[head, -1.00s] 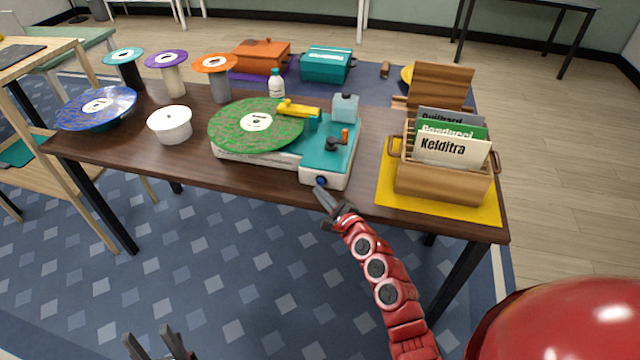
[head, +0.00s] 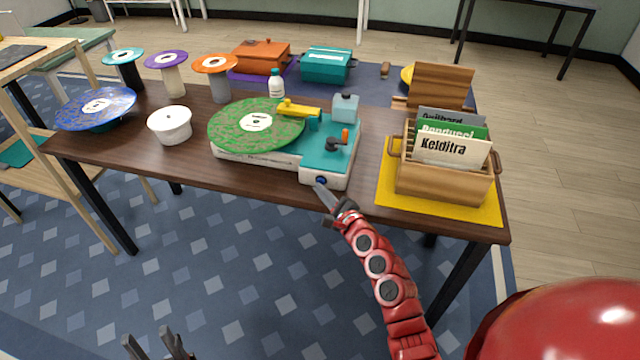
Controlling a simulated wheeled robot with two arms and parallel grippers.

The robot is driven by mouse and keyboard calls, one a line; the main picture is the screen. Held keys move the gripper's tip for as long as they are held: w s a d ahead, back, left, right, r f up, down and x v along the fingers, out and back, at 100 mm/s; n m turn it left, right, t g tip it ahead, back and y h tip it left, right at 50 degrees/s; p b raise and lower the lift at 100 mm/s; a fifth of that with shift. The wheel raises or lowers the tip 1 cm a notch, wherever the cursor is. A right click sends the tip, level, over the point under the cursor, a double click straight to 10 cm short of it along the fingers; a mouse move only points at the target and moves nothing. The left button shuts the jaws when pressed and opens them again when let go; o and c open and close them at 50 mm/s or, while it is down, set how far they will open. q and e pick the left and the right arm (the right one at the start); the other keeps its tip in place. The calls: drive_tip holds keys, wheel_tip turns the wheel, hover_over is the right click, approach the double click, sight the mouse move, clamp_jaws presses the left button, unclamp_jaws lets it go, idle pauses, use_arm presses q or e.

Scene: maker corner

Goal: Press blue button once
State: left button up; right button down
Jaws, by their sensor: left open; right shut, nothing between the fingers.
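The blue button (head: 321,181) is a small round knob on the front face of the white and teal record player (head: 330,155), near its front right corner. My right gripper (head: 320,187) is shut and empty, with its fingertips right at the button, just below it. I cannot tell whether the tips touch the button or whether it is pushed in. My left gripper (head: 152,338) is open and empty at the bottom edge of the picture, low over the floor and away from the table.
A green record (head: 245,128) lies on the player. A wooden crate (head: 440,178) of record sleeves stands on a yellow mat (head: 385,200) to the right. A white pot (head: 170,125) stands to the left. The floor in front of the table (head: 200,170) is clear.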

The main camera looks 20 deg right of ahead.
drive_tip(key=shift+w+d, duration=0.1)
drive_tip(key=shift+w, duration=0.1)
drive_tip(key=shift+s, duration=0.1)
idle(0.4)
drive_tip(key=shift+s+a+p, duration=0.45)
drive_tip(key=shift+s+a, duration=0.05)
drive_tip(key=shift+s, duration=0.25)
drive_tip(key=s+a+p, duration=0.1)
drive_tip(key=s, duration=0.1)
drive_tip(key=s+a+p, duration=0.1)
drive_tip(key=s, duration=0.1)
drive_tip(key=shift+a, duration=0.4)
idle(0.6)
